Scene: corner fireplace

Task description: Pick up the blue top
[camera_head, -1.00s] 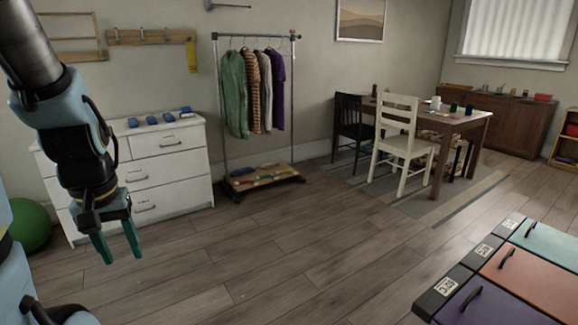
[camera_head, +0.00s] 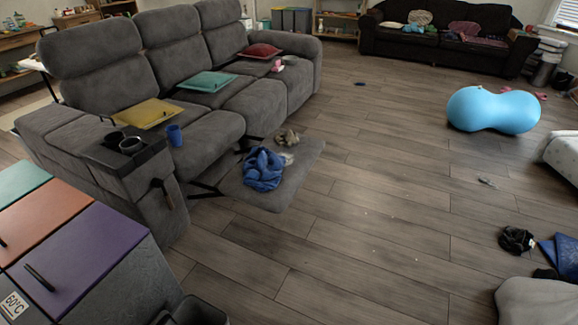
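A crumpled blue garment (camera_head: 263,170), which looks like the blue top, lies in a heap on the extended footrest (camera_head: 305,160) of the grey recliner sofa. A small bunched beige and grey item (camera_head: 287,137) lies just behind it on the same footrest. Another blue cloth (camera_head: 562,250) lies on the floor at the far right, beside a dark bundle; I cannot tell what it is. My gripper is not in this view.
The grey sofa (camera_head: 90,80) fills the left. A row of lidded bins with a purple lid (camera_head: 85,262) stands at the lower left. A light blue peanut ball (camera_head: 493,110) and a dark couch (camera_head: 450,45) are farther back. The middle wooden floor is open.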

